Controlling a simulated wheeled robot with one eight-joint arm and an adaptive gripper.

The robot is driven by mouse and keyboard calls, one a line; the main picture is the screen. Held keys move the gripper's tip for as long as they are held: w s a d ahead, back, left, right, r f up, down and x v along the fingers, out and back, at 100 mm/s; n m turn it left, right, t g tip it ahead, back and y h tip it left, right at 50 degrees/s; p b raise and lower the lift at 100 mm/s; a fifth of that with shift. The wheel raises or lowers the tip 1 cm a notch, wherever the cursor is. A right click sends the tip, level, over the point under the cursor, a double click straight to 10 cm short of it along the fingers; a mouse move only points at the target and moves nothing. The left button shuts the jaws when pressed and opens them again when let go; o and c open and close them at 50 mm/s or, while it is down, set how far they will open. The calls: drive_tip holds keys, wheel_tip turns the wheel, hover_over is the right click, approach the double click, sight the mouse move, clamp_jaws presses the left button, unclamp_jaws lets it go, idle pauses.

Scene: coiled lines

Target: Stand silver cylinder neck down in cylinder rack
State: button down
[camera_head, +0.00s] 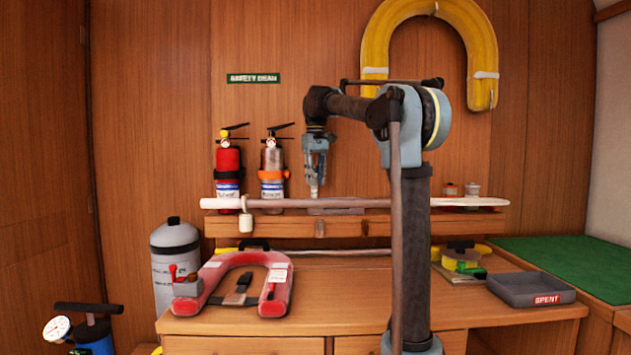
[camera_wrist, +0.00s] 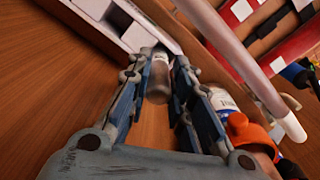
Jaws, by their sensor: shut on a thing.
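My gripper (camera_head: 316,165) points down above the back shelf, and its jaws (camera_wrist: 160,62) are shut on a small silver cylinder (camera_wrist: 158,80). In the head view the cylinder (camera_head: 314,191) shows as a short pale piece below the fingers. The grey cylinder rack (camera_head: 338,203) lies on the shelf just below it. In the wrist view the pale rack (camera_wrist: 130,36) with dark openings lies beyond the fingertips, close to the cylinder's far end. I cannot tell whether they touch. Which end is the neck is too small to tell.
A red extinguisher (camera_head: 228,172) and a silver extinguisher (camera_head: 272,165) with an orange strap stand left of my gripper. A long pole (camera_head: 260,203) runs along the shelf front. Two small canisters (camera_head: 472,189) stand right. Below are a red horseshoe float (camera_head: 215,284) and a "SPENT" tray (camera_head: 520,283).

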drive_tip(key=c, duration=1.4)
unclamp_jaws()
drive_tip(key=shift+c, duration=0.2)
wheel_tip(320, 180, up, 12)
drive_tip(key=shift+s, duration=0.1)
